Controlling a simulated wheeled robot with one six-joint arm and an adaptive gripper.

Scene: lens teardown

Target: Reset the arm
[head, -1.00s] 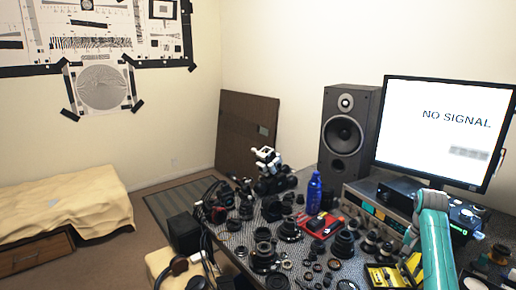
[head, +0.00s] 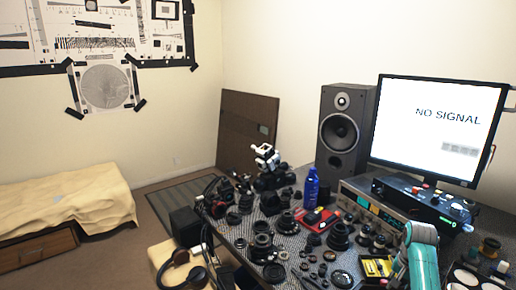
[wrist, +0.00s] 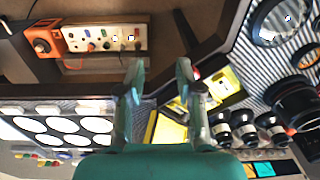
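My gripper (wrist: 160,72) shows in the wrist view with its two teal fingers apart and nothing between them. Beyond the fingers are a dark edge and a power strip (wrist: 105,39). In the head view my teal arm stands at the lower right, over the right part of the workbench (head: 236,232). I cannot make out the fingertips there.
Many lenses and parts crowd the bench. A blue bottle (head: 311,186), a red tool case (head: 318,221), a speaker (head: 344,130) and a monitor (head: 436,128) stand around. A yellow box (head: 376,266) lies close to my arm. Floor is free at left.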

